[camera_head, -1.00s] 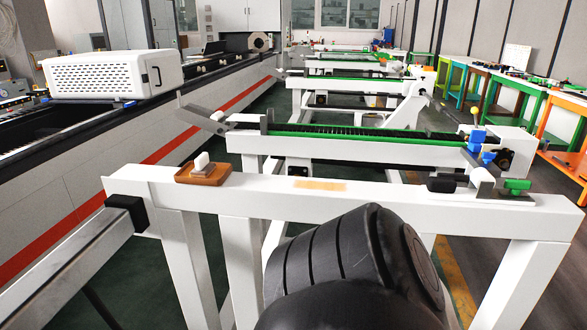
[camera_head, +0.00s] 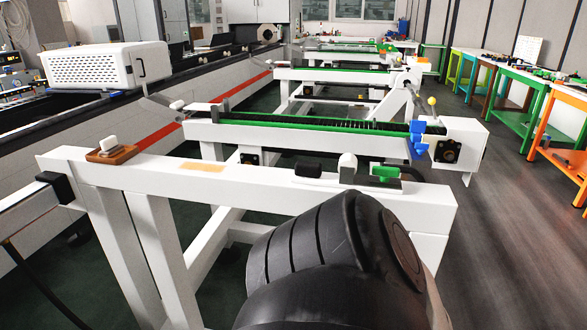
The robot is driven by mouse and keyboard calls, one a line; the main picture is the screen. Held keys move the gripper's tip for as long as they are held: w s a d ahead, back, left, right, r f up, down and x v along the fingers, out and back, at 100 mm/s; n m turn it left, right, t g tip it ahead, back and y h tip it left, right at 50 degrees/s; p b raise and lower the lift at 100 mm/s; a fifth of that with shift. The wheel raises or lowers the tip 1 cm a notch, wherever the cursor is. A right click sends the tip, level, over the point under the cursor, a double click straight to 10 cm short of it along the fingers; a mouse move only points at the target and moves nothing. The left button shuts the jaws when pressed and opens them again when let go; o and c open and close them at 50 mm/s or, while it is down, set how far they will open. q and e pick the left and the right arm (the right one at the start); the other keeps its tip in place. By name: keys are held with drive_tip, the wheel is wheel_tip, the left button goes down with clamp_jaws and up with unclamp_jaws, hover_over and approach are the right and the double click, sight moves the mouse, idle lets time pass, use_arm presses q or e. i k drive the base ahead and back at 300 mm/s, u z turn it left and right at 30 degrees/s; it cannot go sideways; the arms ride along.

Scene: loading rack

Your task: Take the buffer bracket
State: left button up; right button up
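I cannot tell for sure which part is the buffer bracket. On the white beam of the near rack (camera_head: 245,186), small parts sit at the right end: a black block (camera_head: 308,170), a white rounded piece (camera_head: 347,168) and a green piece (camera_head: 385,174) on a grey mount. At the beam's left end a brown base (camera_head: 111,155) carries a small white block (camera_head: 109,142). Neither gripper is in view. A dark, ribbed arm link of mine fills the lower middle and hides part of the rack's right side.
Behind the near beam runs a rack with a green-edged strip (camera_head: 300,124) and blue parts (camera_head: 417,140) at its right end. A long machine with a white perforated box (camera_head: 105,66) stands left. Coloured tables (camera_head: 515,95) line the right. Grey floor (camera_head: 490,250) at right is clear.

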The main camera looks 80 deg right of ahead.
sight(306, 172)
drive_tip(key=z, duration=1.8)
